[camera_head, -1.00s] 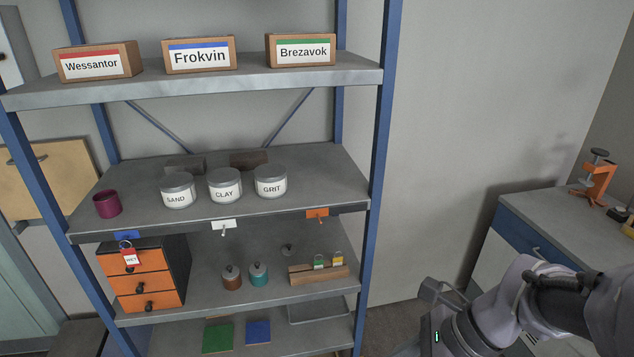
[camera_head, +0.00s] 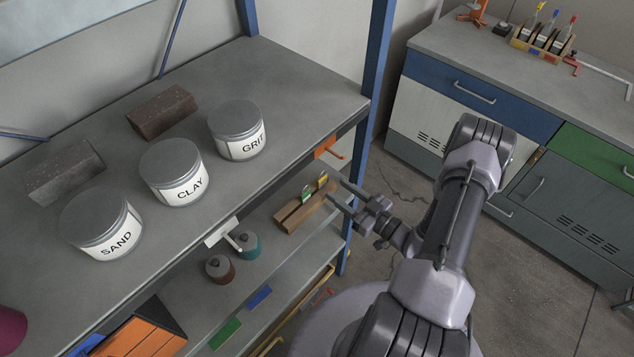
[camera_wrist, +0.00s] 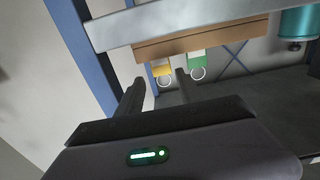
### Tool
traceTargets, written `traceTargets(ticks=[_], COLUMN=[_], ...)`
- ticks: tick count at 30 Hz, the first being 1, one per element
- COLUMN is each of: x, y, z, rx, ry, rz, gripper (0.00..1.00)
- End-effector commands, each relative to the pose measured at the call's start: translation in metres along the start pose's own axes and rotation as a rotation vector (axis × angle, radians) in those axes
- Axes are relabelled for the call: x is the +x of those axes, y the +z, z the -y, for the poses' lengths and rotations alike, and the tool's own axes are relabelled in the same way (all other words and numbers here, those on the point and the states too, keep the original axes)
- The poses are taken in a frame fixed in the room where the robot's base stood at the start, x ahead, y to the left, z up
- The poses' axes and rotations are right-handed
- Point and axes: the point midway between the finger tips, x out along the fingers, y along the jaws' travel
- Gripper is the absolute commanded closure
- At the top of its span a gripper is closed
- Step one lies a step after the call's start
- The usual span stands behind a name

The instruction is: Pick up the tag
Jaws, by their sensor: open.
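A yellow tag (camera_head: 322,182) and a green tag (camera_head: 306,196) stand in a wooden block (camera_head: 291,219) on the shelf below the jars. The wrist view shows the yellow tag (camera_wrist: 161,70) and green tag (camera_wrist: 196,57), each with a metal ring, appearing upside down. My gripper (camera_head: 336,191) is open and empty at the right end of the block, close to the yellow tag. In the wrist view my fingers (camera_wrist: 160,86) point toward the tags, with the yellow tag ahead between them. I cannot tell the exact gap.
The upper shelf (camera_head: 288,90) holds jars marked SAND, CLAY and GRIT (camera_head: 237,130). A blue post (camera_head: 376,80) stands near my gripper. Brown and teal bottles (camera_head: 244,243) stand left of the block.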

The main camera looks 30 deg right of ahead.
Motion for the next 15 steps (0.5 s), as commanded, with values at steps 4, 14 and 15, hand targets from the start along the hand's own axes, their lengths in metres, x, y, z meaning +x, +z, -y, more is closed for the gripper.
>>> traceTargets(ticks=[4, 14, 15], x=[0.033, 0.081, 0.088], y=[0.003, 0.008, 0.006], z=[0.001, 0.003, 0.002], rx=[-0.003, -0.006, -0.005], ry=[-0.005, -0.008, -0.007], rz=[0.000, -0.001, -0.001], gripper=[0.56, 0.56, 0.56])
